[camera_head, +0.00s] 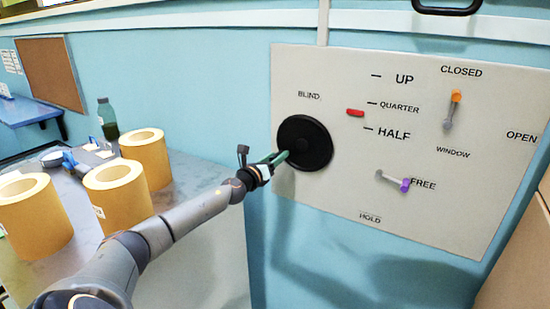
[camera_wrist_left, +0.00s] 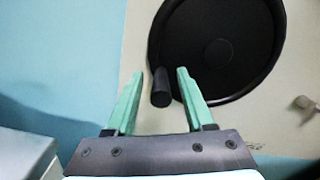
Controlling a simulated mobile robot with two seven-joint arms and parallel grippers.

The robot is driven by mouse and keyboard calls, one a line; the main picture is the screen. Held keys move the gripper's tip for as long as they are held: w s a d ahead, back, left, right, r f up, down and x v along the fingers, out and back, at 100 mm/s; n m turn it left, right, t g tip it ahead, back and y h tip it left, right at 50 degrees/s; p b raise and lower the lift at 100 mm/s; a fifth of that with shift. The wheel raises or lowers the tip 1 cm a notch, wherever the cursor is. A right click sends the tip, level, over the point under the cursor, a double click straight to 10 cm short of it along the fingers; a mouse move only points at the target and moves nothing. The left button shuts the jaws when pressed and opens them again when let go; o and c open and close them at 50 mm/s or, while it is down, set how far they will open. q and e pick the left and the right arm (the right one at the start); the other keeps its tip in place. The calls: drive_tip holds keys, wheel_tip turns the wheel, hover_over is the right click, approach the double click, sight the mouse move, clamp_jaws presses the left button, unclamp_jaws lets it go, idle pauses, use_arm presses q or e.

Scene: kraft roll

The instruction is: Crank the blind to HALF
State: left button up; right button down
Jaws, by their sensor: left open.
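The blind crank is a black disc (camera_head: 317,135) on the pale wall panel, under the word BLIND. It also fills the upper right of the wrist view (camera_wrist_left: 225,45), where its short black handle (camera_wrist_left: 160,88) sticks out at the disc's left edge. My left gripper (camera_head: 281,158) is at the disc's left side. Its green fingers (camera_wrist_left: 158,75) are open, one on each side of the handle, with gaps showing. The red blind pointer (camera_head: 355,112) stands between the QUARTER and HALF marks. My right gripper is not in view.
The panel (camera_head: 330,75) also carries an orange-tipped window lever (camera_head: 454,100) pointing up towards CLOSED and a purple-tipped lever (camera_head: 404,185) beside FREE. Several kraft rolls (camera_head: 147,155) and a green bottle (camera_head: 107,122) stand on the grey counter (camera_head: 195,175) at left.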

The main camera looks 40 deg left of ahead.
use_arm(q)
drive_tip(key=v, duration=1.2)
drive_tip(key=shift+s, duration=0.25)
idle(0.3)
idle(0.3)
